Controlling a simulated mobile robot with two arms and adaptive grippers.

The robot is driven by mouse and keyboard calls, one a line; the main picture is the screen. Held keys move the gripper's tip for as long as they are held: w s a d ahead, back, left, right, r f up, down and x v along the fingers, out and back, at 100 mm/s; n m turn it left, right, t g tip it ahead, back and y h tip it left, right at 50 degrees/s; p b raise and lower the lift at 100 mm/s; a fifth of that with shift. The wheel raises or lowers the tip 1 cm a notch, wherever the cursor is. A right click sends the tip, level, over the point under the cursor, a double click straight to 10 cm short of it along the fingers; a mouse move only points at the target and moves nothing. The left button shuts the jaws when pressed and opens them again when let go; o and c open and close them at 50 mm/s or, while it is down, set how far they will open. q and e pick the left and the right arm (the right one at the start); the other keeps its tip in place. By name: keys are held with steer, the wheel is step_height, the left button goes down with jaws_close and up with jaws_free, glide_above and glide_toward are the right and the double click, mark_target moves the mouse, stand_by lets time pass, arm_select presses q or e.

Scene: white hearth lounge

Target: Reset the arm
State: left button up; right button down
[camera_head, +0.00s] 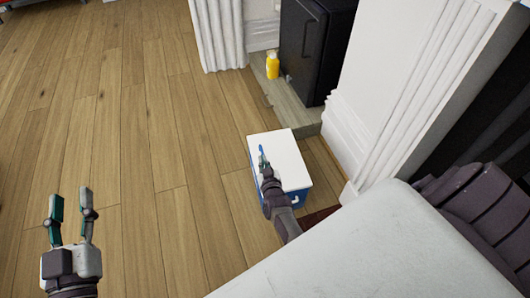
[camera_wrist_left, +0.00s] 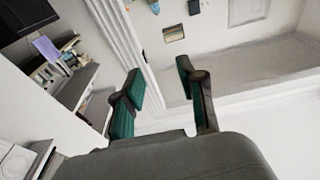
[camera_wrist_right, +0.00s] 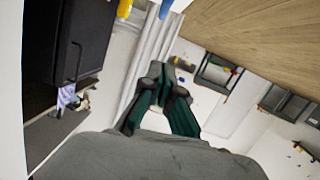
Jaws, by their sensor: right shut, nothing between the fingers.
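My left gripper (camera_head: 71,205) is at the lower left of the head view, above the wood floor. Its two fingers stand apart and nothing is between them. The left wrist view also shows its fingers (camera_wrist_left: 158,85) spread and empty. My right gripper (camera_head: 264,160) is near the middle of the head view, over a blue box with a white lid (camera_head: 290,155). Whether it touches the lid cannot be told. In the right wrist view its fingertips (camera_wrist_right: 165,85) come together with nothing held.
A yellow bottle (camera_head: 272,66) stands on a low ledge beside a black cabinet (camera_head: 306,48). A white moulded wall (camera_head: 400,90) rises right of the box. The wood floor (camera_head: 140,120) on the left is clear.

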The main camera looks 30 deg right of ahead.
arm_select(q)
step_height(320, 180, down, 9)
steer(key=s+a+g+y+p, duration=0.2)
steer(key=g, duration=0.4)
steer(key=shift+s+f, duration=0.15)
steer(key=shift+f, duration=0.05)
arm_select(e)
steer(key=v, duration=0.3)
steer(key=shift+s+a+r, duration=0.1)
steer(key=shift+s+a, duration=0.05)
steer(key=shift+s, duration=0.05)
